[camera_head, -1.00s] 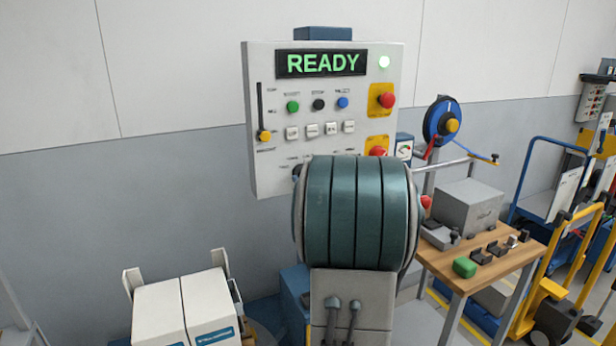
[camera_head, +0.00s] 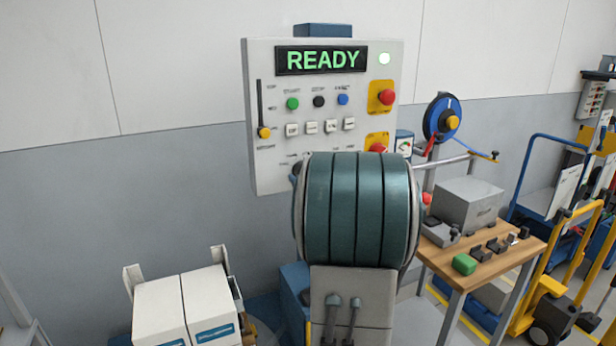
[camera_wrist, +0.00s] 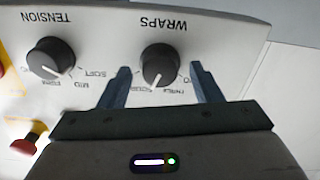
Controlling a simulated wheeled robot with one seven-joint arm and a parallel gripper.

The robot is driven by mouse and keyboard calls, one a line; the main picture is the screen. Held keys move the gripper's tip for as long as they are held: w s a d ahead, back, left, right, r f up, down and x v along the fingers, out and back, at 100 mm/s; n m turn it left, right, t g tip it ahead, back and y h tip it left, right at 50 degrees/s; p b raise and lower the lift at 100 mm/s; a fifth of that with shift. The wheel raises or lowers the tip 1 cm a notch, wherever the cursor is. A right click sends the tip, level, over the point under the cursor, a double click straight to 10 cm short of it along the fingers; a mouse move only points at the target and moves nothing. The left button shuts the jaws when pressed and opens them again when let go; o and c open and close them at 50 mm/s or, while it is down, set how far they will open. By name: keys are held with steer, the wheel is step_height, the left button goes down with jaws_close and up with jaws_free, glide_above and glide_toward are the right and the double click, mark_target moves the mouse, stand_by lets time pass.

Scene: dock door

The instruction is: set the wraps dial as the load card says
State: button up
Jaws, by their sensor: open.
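The wraps dial (camera_wrist: 159,62) is a round black knob with a white pointer line, under the upside-down label WRAPS in the wrist view. Its pointer points toward the bottom of the picture, slightly left, near small printed words too blurred to read surely. My gripper (camera_wrist: 161,76) is open, its two dark fingers on either side of the dial, with gaps showing. In the head view, my arm hides the gripper and the dial on the lower part of the control panel (camera_head: 265,170). I cannot make out a load card.
The tension dial (camera_wrist: 50,59) is left of the wraps dial in the wrist view, with a red button (camera_wrist: 29,138) below it. The panel display (camera_head: 322,60) reads READY. White boxes (camera_head: 160,308) stand lower left; a wooden bench (camera_head: 490,266) stands right.

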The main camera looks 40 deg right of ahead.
steer(key=b+v, duration=0.1)
steer(key=v, duration=1.2)
steer(key=shift+s, duration=0.3)
steer(key=shift+w, duration=0.15)
steer(key=a+f+m+g+p, duration=0.1)
steer(key=a+f+g, duration=0.3)
steer(key=a, duration=0.3)
steer(key=a+f+m+g, duration=0.1)
steer(key=a+f+g, duration=0.25)
steer(key=a, duration=0.35)
steer(key=s+a+f+n+g+y, duration=0.1)
steer(key=s+a+f+g+y, duration=0.1)
steer(key=s+a, duration=0.4)
steer(key=s+a+f+n+g+y, duration=0.1)
steer(key=s+a+g, duration=0.4)
steer(key=a, duration=0.6)
step_height(320, 180, down, 3)
steer(key=shift+s+r+n+y+p, duration=0.25)
steer(key=shift+s+y+p, duration=0.2)
steer(key=shift+s+y, duration=0.35)
steer(key=shift+s, duration=0.1)
